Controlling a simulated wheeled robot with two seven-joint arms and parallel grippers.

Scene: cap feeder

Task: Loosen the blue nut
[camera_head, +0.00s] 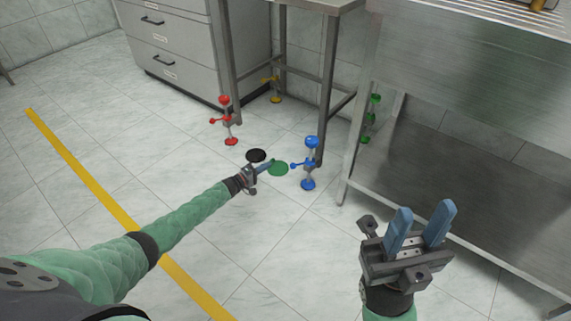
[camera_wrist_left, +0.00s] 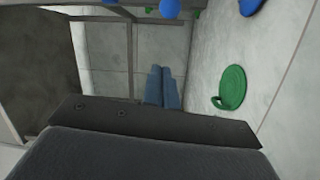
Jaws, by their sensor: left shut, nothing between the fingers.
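The blue leveling foot stands upright by the table leg, with a round top (camera_head: 312,142), a blue nut with a side lever (camera_head: 309,164) at mid-height and a round base (camera_head: 308,184). Parts of the blue foot (camera_wrist_left: 170,9) show at the top edge of the left wrist view, mostly cut off. My left gripper (camera_head: 269,164) is shut and empty, to the left of the blue nut and apart from it. Its closed fingers (camera_wrist_left: 162,88) also show in the left wrist view. My right gripper (camera_head: 425,217) is open and empty at the lower right.
Similar red (camera_head: 227,120), yellow (camera_head: 273,88) and green (camera_head: 370,118) feet stand around the table frame (camera_head: 328,85). A drawer cabinet (camera_head: 185,50) stands behind.

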